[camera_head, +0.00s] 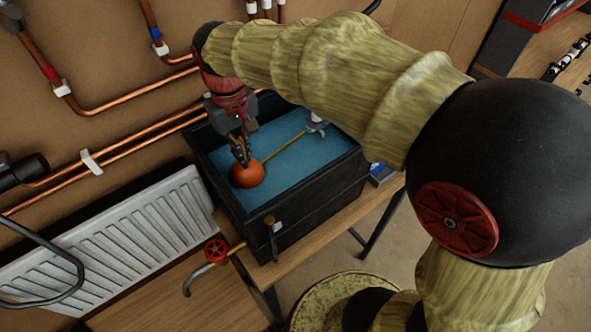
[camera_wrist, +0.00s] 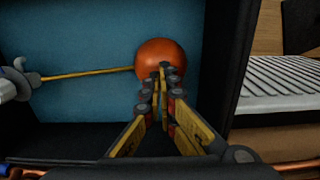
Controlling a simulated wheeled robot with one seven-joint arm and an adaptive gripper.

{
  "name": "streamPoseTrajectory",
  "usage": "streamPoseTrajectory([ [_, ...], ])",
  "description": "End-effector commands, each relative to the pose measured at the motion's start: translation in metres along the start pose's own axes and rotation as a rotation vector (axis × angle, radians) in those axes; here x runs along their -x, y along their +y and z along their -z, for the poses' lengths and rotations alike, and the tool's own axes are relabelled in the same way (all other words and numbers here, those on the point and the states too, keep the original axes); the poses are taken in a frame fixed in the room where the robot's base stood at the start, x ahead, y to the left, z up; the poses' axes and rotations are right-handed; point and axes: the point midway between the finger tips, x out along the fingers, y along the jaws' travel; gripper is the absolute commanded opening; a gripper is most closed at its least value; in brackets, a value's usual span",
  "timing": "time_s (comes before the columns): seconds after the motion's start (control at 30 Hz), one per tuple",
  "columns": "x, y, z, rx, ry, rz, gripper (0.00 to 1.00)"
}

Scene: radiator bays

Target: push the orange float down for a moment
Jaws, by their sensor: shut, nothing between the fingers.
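The orange float (camera_head: 247,175) is a ball at the end of a brass rod (camera_head: 284,147) in a black open tank (camera_head: 318,189) with blue water (camera_head: 275,142). The rod runs to a grey valve (camera_head: 316,124) on the far wall. My gripper (camera_head: 243,163) is shut and points down at the float. In the wrist view the float (camera_wrist: 160,57) lies at the fingertips, which overlap its lower edge. Whether they touch it I cannot tell. The fingers hide part of the float.
A white radiator (camera_head: 120,235) stands left of the tank. Copper pipes (camera_head: 130,147) run along the wall behind. A red valve wheel (camera_head: 216,249) sits at the tank's near left side. The tank stands on a wooden bench (camera_head: 340,215). The tank walls stand around the gripper.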

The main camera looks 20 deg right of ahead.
Motion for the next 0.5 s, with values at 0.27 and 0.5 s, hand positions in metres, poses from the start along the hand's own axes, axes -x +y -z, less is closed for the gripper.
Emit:
streamPoseTrajectory([
  [0.27,0.0065,0.0,0.0001,0.0,0.0,0.0,0.0],
  [0.5,0.0099,0.0,0.0001,0.0,0.001,0.0,0.0],
])
